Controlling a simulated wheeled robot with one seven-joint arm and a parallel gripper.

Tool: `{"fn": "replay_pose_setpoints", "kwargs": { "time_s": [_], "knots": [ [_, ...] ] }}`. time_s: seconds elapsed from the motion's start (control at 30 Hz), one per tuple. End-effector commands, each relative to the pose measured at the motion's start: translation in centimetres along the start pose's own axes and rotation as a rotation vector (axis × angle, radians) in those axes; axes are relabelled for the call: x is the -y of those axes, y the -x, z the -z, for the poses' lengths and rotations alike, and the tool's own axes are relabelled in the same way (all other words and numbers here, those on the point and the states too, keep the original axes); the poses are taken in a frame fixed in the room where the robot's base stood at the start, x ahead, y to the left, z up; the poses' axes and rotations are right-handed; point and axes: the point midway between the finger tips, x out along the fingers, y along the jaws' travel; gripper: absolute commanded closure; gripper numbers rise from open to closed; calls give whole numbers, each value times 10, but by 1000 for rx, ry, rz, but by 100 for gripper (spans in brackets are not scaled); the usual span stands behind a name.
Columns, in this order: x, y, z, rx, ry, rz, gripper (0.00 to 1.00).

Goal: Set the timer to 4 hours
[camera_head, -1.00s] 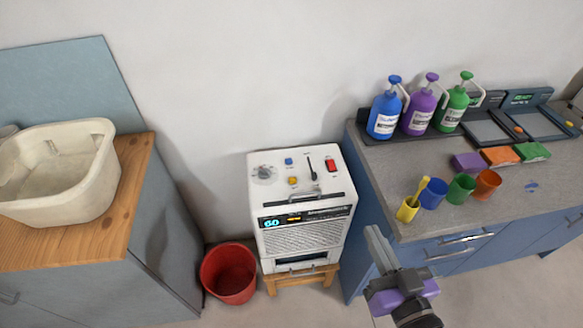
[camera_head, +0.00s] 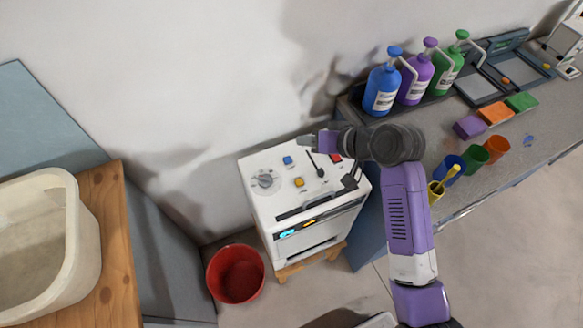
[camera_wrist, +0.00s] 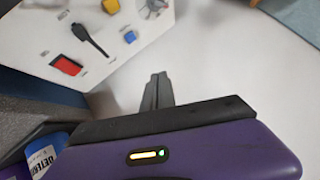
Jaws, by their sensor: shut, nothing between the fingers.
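A white machine (camera_head: 262,212) stands on a small wooden stand. Its sloped top carries a grey round dial (camera_head: 265,180), a blue button (camera_head: 288,160), a yellow button (camera_head: 299,182), a black lever (camera_head: 316,166) and a red switch (camera_head: 336,157). A lit cyan display (camera_head: 287,234) is on its front; its digits are too small to read. My gripper (camera_head: 304,139) is shut and empty, above the panel's back edge near the wall. In the wrist view, my shut fingers (camera_wrist: 157,90) are apart from the panel, with the dial (camera_wrist: 155,5) at the top edge.
A red bucket (camera_head: 236,273) stands left of the machine. A grey counter (camera_head: 520,150) on the right holds blue, purple and green pump bottles (camera_head: 382,90), cups and sponges. A wooden-topped cabinet (camera_head: 104,240) with a cream basin (camera_head: 70,240) is on the left.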

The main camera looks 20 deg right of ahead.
Motion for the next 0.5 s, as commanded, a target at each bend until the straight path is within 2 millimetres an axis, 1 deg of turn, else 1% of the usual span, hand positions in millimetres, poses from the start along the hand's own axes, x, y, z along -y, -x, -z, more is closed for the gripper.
{"fn": "replay_pose_setpoints", "kwargs": {
  "time_s": [0.03, 0.1, 0.2, 0.3, 0.5],
  "knots": [
    [0, -2, -15, 52, -9, 11, 100],
    [3, -2, -29, 108, -13, 23, 100],
    [5, -1, -40, 153, -13, 33, 100],
    [6, 0, -45, 172, -13, 33, 100],
    [5, 0, -45, 174, -12, 32, 100]
  ]
}}
